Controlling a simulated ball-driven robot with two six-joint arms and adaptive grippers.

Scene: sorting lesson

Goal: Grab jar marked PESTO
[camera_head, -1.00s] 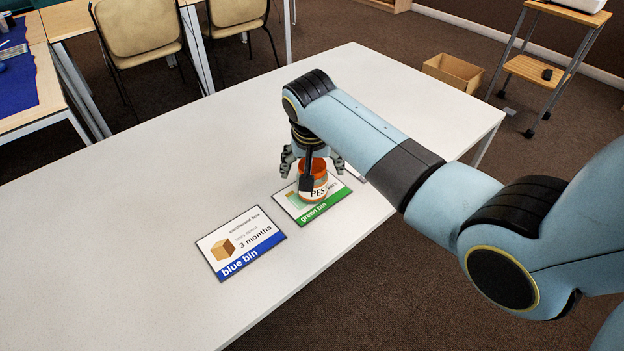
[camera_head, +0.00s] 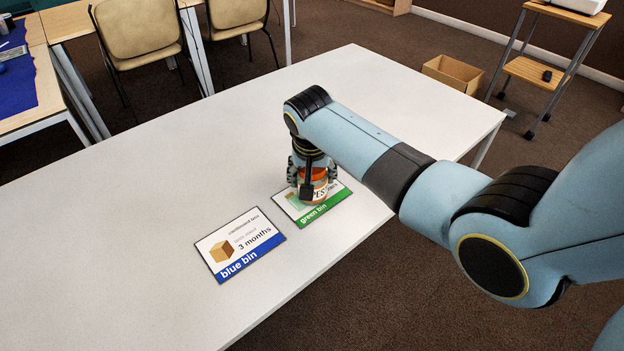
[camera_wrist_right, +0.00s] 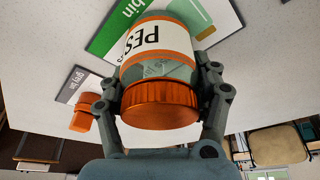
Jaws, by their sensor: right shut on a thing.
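The jar (camera_head: 318,190) has an orange lid and a white label with the letters "PES" showing; the rest of the word is cut off. It stands upright on the green bin card (camera_head: 334,200) on the white table. My right gripper (camera_head: 310,178) comes down over it from above, with its fingers around the jar. In the right wrist view the jar (camera_wrist_right: 158,70) sits between the two fingers, which press on its sides near the orange lid. My left gripper does not show.
A blue bin card (camera_head: 240,243) lies in front and to the left. In the right wrist view a gray bin card (camera_wrist_right: 75,85) lies beyond with a small orange object (camera_wrist_right: 85,112) by it. The left of the table (camera_head: 130,240) is bare.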

